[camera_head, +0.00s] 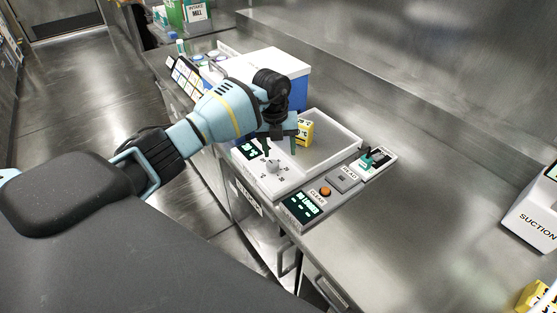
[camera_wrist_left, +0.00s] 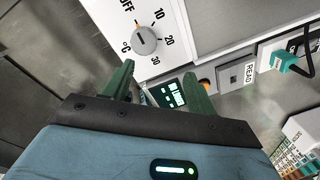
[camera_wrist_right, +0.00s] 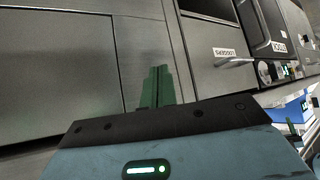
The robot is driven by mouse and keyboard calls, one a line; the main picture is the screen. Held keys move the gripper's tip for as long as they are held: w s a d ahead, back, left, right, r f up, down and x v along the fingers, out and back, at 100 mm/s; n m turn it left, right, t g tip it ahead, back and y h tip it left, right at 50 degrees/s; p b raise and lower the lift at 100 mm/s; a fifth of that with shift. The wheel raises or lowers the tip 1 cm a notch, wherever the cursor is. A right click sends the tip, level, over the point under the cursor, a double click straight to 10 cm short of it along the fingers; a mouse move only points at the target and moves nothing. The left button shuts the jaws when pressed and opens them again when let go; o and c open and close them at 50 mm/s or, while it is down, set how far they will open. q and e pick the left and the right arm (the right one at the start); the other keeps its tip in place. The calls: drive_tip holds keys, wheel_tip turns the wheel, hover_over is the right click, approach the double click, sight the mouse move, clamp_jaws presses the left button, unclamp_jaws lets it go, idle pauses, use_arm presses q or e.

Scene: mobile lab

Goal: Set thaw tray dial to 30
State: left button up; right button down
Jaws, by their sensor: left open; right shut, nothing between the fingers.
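The thaw tray (camera_head: 345,142) is a white, raised-rim box on the steel counter. Its grey round dial (camera_head: 273,166) sits on the front panel, and it also shows in the left wrist view (camera_wrist_left: 145,41). Marks OFF, 10, 20 and 30 ring the dial, and its small orange mark points towards OFF. My left gripper (camera_head: 280,149) is open and empty above the tray's front edge, close to the dial but apart from it. Its green fingers (camera_wrist_left: 158,82) stand below the dial in its wrist view. My right gripper (camera_wrist_right: 156,82) is shut and empty, facing cabinet fronts.
A yellow box (camera_head: 305,132) stands in the tray. Right of the dial lie a lit green display (camera_head: 302,206), an orange CLEAR button (camera_head: 325,191) and a READ panel (camera_head: 344,179). A white-and-blue box (camera_head: 290,75) stands behind. The counter at right is mostly clear.

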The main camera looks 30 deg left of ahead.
sight(272, 163)
use_arm(q)
drive_tip(key=a, duration=0.1)
drive_tip(key=a+r+y, duration=0.1)
drive_tip(key=shift+a+r+n, duration=0.25)
drive_tip(key=shift+a+n, duration=0.05)
drive_tip(key=shift+d+f, duration=0.1)
drive_tip(key=shift+f, duration=3.85)
drive_tip(key=shift+c, duration=0.3)
drive_tip(key=c, duration=0.9)
